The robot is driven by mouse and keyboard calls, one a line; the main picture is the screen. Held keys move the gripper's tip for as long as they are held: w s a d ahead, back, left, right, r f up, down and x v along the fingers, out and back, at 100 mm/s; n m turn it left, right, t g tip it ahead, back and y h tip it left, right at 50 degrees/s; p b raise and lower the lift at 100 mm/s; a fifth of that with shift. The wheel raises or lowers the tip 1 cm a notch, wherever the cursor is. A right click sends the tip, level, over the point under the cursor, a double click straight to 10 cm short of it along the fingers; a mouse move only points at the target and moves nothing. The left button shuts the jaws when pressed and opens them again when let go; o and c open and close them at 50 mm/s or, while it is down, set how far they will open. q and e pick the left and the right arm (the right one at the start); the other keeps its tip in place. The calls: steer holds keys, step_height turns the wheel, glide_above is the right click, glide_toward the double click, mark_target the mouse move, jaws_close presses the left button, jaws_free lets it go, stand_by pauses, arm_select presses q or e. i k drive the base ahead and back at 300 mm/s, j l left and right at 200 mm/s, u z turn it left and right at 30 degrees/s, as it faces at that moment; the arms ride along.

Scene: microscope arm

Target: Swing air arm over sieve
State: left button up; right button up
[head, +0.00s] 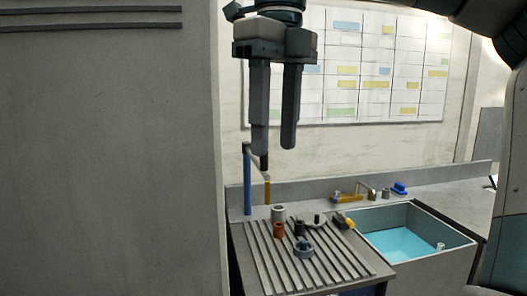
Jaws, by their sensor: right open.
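The air arm stands at the back left of the ribbed drainboard (345,284). It has a blue upright post (247,183) and a short arm at its top reaching right, partly hidden by my gripper. An orange-yellow piece (267,190) hangs from its end. A blue-grey round item (304,249) lies on the drainboard's front half; I cannot tell whether this is the sieve. My right gripper (274,152) points down with its fingers apart and appears empty. In the picture its left fingertip overlaps the air arm's top; contact cannot be told. My left gripper is not in view.
A light grey cylinder (278,213), a brown cup (278,230), a dark small piece (299,229), a flat grey disc (316,220) and a yellow-black item (344,221) stand close together. A sink with blue water (402,243) lies right. A grey wall panel (105,160) fills the left.

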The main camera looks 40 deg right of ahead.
mark_target(262, 166)
steer(key=i+l, duration=0.85)
steer(key=l, duration=0.2)
steer(key=i+l, duration=0.4)
steer(key=l, duration=0.1)
